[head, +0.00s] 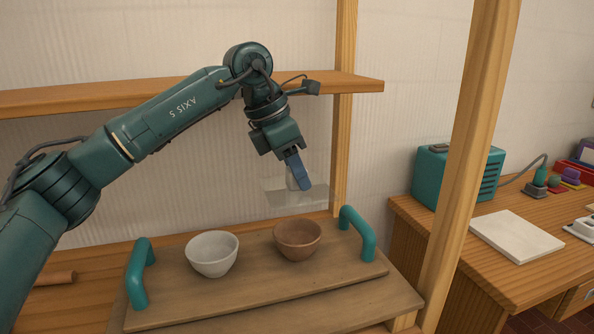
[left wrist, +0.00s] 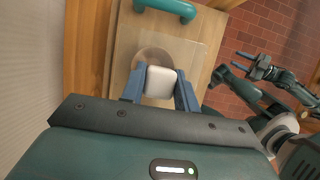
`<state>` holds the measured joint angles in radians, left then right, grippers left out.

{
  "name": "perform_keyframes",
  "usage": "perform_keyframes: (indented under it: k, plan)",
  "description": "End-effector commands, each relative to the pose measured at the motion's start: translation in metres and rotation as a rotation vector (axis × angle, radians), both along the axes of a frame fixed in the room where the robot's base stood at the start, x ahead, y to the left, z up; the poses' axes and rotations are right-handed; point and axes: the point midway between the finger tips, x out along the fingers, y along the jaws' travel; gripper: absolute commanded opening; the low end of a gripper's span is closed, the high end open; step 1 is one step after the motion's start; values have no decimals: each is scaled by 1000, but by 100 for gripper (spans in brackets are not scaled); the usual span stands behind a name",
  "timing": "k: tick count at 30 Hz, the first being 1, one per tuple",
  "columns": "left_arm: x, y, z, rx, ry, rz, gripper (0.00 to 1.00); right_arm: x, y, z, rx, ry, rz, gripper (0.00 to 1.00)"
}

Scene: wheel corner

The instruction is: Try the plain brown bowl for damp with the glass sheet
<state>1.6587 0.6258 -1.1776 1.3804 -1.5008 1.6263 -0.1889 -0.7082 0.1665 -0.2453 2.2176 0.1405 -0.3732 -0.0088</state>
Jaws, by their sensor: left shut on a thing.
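The plain brown bowl (head: 297,240) stands upright on a wooden board (head: 252,284), right of a pale grey-white bowl (head: 212,254). My left gripper (head: 298,176) is shut on the pale knob of the clear glass sheet (head: 316,197). The sheet hangs roughly level above and a little behind the brown bowl, apart from it. In the left wrist view the white knob (left wrist: 160,83) sits between the blue fingers, and it partly hides the brown bowl (left wrist: 151,56). My right gripper (left wrist: 243,61) shows in the left wrist view, fingers apart and empty.
The board has teal handles (head: 140,274) at both ends. A wooden shelf (head: 352,83) and uprights (head: 468,160) frame the space. On the bench at right are a teal box (head: 455,177) and a pale slab (head: 515,236). A brown stick (head: 55,278) lies at left.

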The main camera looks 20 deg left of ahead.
Motion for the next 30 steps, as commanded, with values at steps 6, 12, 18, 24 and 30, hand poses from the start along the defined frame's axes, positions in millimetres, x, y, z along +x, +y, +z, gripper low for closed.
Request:
perform_keyframes:
  k: [6, 12, 18, 24, 30]
  plan:
    - [0, 0, 0, -1, -1, -1, 4, 0, 0, 0, 0, 1, 0, 36]
    - [0, 0, 0, -1, -1, -1, 4, 0, 0, 0, 0, 1, 0, 36]
    - [0, 0, -7, -3, -2, 0, 4, 0, 0, -3, 0, 0, 0, 36]
    - [0, 0, -30, -4, -1, 0, 4, -3, -4, -3, -5, -35, -10, 36]
    - [0, 0, -49, -4, -3, 0, 4, -2, -9, -1, -7, -74, -21, 36]
